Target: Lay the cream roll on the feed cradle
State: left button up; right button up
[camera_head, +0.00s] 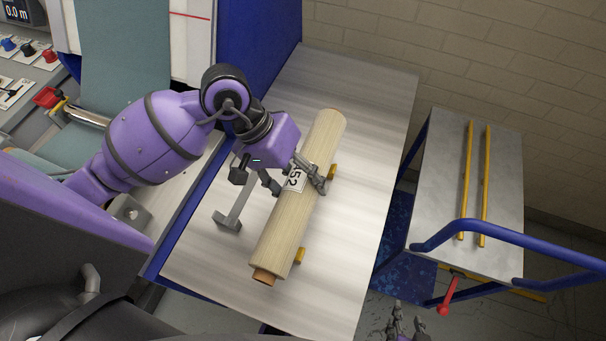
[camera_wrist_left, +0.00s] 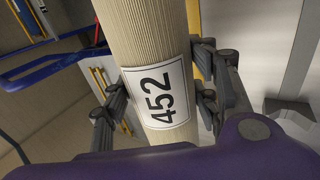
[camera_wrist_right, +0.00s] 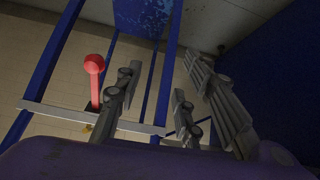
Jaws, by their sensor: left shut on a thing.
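The cream roll (camera_head: 325,135), with a brown core end and a white label reading 452, lies lengthwise over the grey metal table (camera_head: 375,130). My left gripper (camera_head: 297,181) is shut on it around its middle, by the label; the left wrist view shows a finger on each side of the roll (camera_wrist_left: 150,40). Yellow pieces (camera_head: 300,255) of what looks like the feed cradle stick out from under the roll's right side. I cannot tell whether the roll touches them. My right gripper (camera_head: 405,322) is open and empty, low by the trolley; its fingers (camera_wrist_right: 155,95) are apart.
A trolley (camera_head: 430,165) with two yellow rails and a blue handle (camera_head: 520,240) stands to the right, its rails empty. A red-knobbed lever (camera_head: 447,300) is near my right gripper. A grey bracket (camera_head: 230,222) stands on the table left of the roll. A control panel is at upper left.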

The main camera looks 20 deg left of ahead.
pick_arm(q)
notch_tip(320, 180, down, 3)
jog(key=shift+s+f+b, duration=0.1)
jog(key=shift+f+b, duration=0.05)
jog(key=shift+b, duration=0.3)
jog(key=shift+f+b, duration=0.3)
jog(key=shift+f, duration=0.85)
pick_arm(e)
jog(key=shift+f, duration=0.7)
jog(key=shift+f, duration=0.1)
pick_arm(q)
jog(key=shift+f+b, duration=0.25)
jog(key=shift+b, duration=0.05)
pick_arm(e)
jog(key=shift+s+d+f, duration=0.1)
jog(key=shift+s+f, duration=0.35)
jog(key=shift+f, duration=0.05)
pick_arm(q)
jog(key=shift+f, duration=0.15)
pick_arm(e)
jog(key=shift+s+f, duration=0.1)
jog(key=shift+f, duration=0.05)
pick_arm(q)
jog(key=o, duration=1.9)
jog(key=shift+f, duration=0.1)
